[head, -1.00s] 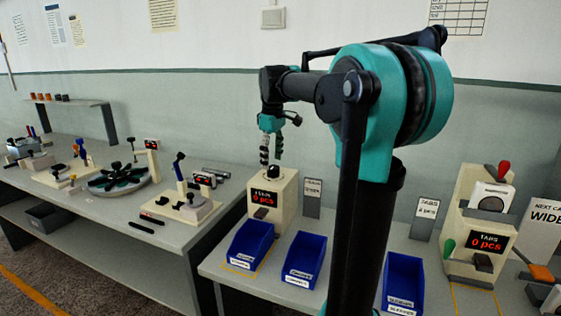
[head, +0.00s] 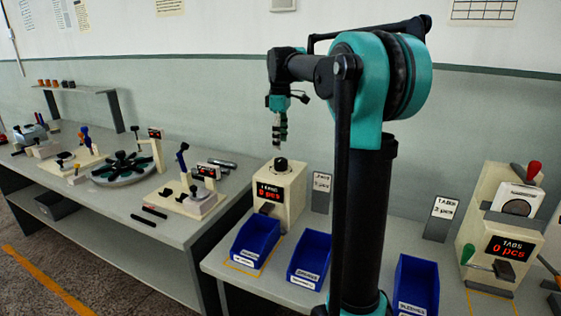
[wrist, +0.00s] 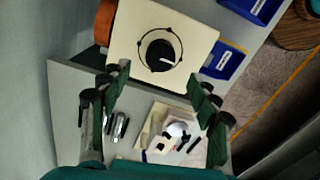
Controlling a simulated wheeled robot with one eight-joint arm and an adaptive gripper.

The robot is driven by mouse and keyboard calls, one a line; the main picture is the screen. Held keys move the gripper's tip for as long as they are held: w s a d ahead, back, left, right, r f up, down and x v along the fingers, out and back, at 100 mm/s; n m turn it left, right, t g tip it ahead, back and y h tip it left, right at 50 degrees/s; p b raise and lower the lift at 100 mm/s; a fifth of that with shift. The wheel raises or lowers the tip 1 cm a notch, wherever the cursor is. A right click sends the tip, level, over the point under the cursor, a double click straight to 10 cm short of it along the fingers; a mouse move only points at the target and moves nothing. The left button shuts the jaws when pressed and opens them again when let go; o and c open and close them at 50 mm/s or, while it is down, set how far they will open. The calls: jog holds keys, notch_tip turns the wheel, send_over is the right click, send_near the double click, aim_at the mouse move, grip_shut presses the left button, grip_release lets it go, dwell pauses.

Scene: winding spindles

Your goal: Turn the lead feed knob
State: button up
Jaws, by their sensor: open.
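A black round knob (head: 281,164) sits on top of a cream dispenser box (head: 293,196) with a red display reading 0 pcs. In the wrist view the knob (wrist: 160,56) has a white pointer mark and a thin black ring with small dots around it. My gripper (head: 278,146) points down just above the knob in the head view, with its fingers seen one behind the other. In the wrist view my gripper (wrist: 157,76) is open and empty, its fingers wide apart on either side of the picture, with the knob beyond the fingertips. No contact shows.
Blue bins (head: 253,240) stand in front of the box, with a small sign (head: 321,192) to its right. Another cream dispenser (head: 503,235) stands at the right. A left bench holds a black star-shaped wheel (head: 121,167) and fixtures.

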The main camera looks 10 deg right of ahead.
aim_at(280, 160)
notch_tip(280, 160, down, 8)
jog(key=shift+f, duration=0.1)
dwell(0.4)
jog(key=c, duration=1.2)
